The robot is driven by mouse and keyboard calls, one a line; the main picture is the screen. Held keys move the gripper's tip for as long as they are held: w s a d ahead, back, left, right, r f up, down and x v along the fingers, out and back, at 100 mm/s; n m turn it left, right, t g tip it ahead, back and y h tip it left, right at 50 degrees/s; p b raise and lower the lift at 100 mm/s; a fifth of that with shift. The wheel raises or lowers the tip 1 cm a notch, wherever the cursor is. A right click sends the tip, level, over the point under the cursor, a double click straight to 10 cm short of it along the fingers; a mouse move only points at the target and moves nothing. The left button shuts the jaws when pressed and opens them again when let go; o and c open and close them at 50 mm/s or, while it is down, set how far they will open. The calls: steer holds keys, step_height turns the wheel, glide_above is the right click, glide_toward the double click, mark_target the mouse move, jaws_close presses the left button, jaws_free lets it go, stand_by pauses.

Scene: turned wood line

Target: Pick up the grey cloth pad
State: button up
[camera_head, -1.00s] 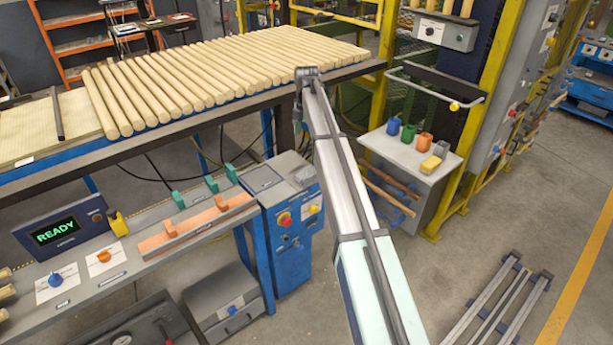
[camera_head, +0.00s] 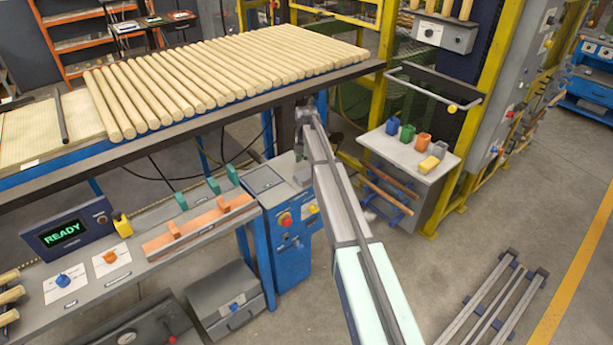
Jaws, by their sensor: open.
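My gripper (camera_head: 301,157) points down just above the pad, at the end of my arm. It is open. The fingertips are small and dark here, and I cannot tell whether they touch the pad.
The roller table edge (camera_head: 220,115) with wooden rods lies behind and left of my gripper. A white shelf (camera_head: 405,150) with coloured cups and a yellow block stands to the right. Green and orange clamps (camera_head: 208,190) sit on the bench at left.

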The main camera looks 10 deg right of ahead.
mark_target(307, 173)
step_height(307, 173, down, 4)
steer(key=shift+w+f+p, duration=0.1)
steer(key=shift+p, duration=0.65)
steer(key=c, duration=1.2)
step_height(307, 173, up, 20)
steer(key=b, duration=0.5)
steer(key=shift+o, duration=0.4)
